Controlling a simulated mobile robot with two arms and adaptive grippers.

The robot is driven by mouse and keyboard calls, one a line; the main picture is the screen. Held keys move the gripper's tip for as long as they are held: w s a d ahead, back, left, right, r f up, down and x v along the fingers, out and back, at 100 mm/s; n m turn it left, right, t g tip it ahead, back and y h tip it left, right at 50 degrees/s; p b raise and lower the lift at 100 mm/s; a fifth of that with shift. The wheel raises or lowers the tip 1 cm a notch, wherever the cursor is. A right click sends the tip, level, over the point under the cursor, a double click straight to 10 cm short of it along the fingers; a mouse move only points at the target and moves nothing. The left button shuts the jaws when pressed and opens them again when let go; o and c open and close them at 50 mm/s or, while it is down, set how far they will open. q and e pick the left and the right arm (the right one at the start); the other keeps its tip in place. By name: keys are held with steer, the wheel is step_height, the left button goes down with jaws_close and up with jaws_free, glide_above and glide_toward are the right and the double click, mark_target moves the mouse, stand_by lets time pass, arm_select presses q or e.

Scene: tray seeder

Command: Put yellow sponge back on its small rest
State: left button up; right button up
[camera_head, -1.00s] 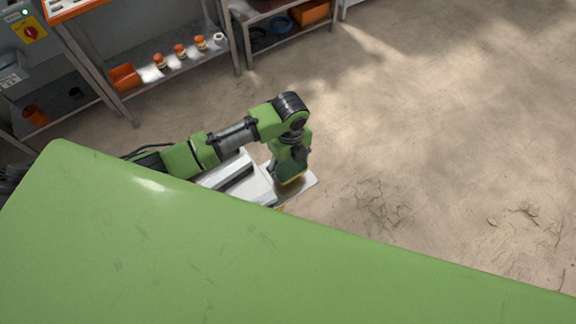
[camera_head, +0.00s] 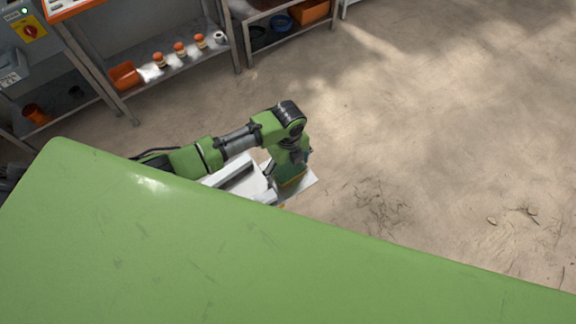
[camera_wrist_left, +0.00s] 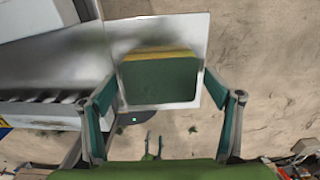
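The sponge (camera_head: 292,176), with a dark green face on top and a yellow layer under it, sits over a pale metal plate at the right end of a white machine. In the left wrist view the sponge (camera_wrist_left: 160,82) lies between and slightly beyond my fingertips, its green face towards the camera. My left gripper (camera_wrist_left: 162,88) is open, its fingers spread either side of the sponge with a narrow gap at the right. The plate (camera_wrist_left: 190,35) shows behind the sponge. I cannot make out a separate rest under it. My right gripper is not in view.
A large green surface (camera_head: 200,250) fills the lower head view and hides part of the white machine (camera_head: 238,180). A shelf (camera_head: 190,62) with orange-capped jars stands at the back left. The floor (camera_head: 430,130) to the right is clear.

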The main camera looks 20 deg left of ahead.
mark_target(288, 168)
arm_select(q)
steer(key=shift+r, duration=0.1)
steer(key=shift+r, duration=0.3)
step_height(288, 168, up, 12)
steer(key=shift+f+b, duration=0.2)
steer(key=shift+b, duration=0.15)
stand_by(0.4)
